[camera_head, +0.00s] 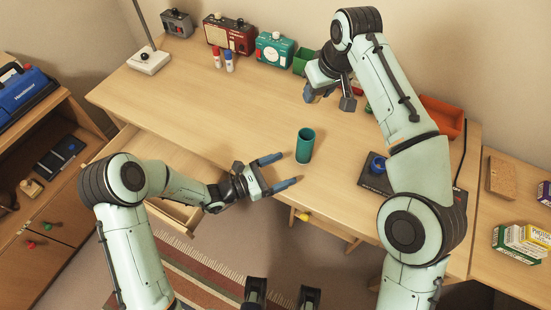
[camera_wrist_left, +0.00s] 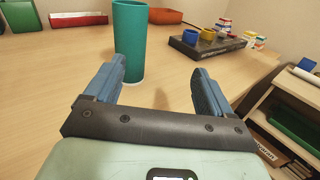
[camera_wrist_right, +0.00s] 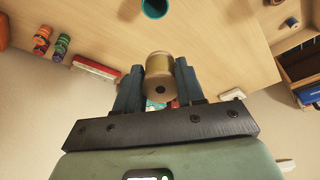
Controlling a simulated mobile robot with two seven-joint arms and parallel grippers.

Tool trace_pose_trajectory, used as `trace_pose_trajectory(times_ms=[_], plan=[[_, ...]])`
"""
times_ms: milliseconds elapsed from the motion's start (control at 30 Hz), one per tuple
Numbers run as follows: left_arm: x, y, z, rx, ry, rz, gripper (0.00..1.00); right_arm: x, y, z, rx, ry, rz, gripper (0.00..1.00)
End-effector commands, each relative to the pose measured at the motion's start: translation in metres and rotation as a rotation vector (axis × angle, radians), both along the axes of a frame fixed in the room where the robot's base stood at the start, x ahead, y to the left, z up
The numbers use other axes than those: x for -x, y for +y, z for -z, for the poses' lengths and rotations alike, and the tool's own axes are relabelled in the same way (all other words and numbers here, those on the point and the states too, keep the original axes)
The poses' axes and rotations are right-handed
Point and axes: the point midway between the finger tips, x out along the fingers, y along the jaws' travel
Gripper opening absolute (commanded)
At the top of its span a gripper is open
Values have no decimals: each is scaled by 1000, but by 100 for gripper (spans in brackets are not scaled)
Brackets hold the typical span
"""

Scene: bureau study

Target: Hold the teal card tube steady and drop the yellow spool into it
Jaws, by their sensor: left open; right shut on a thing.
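The teal card tube (camera_head: 305,146) stands upright near the desk's front edge. My left gripper (camera_head: 283,171) is open and empty, its fingers pointing towards the tube. In the left wrist view the tube (camera_wrist_left: 130,45) stands just beyond the fingertips, nearer the left finger, with no clear contact. My right gripper (camera_head: 318,93) is raised over the desk, behind the tube. In the right wrist view it is shut on the yellow spool (camera_wrist_right: 159,75), held between both fingers. The tube's open mouth (camera_wrist_right: 154,6) shows at the top edge there. The head view hides most of the spool.
A dark tray (camera_wrist_left: 205,48) with blue and yellow round pieces lies on the desk's right side. A green bin (camera_head: 301,62), an orange bin (camera_head: 442,117) and several devices line the back. Drawers stand open below the front edge. The desk's middle is clear.

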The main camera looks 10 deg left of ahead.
Motion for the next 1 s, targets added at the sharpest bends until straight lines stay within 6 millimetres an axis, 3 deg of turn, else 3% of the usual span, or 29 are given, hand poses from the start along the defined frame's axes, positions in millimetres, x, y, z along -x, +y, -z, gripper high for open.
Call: trace_pose_trajectory(times_ms=[100,267,800,1000], plan=[[-22,12,-4,28,21,-86,83,0,0,0,0,0,0,9],[-35,13,-5,42,31,-124,83,0,0,0,0,0,0,9],[-96,-55,-5,42,31,-121,83,0,0,0,0,0,0,9],[-108,-69,-5,40,31,-121,83,0,0,0,0,0,0,9]])
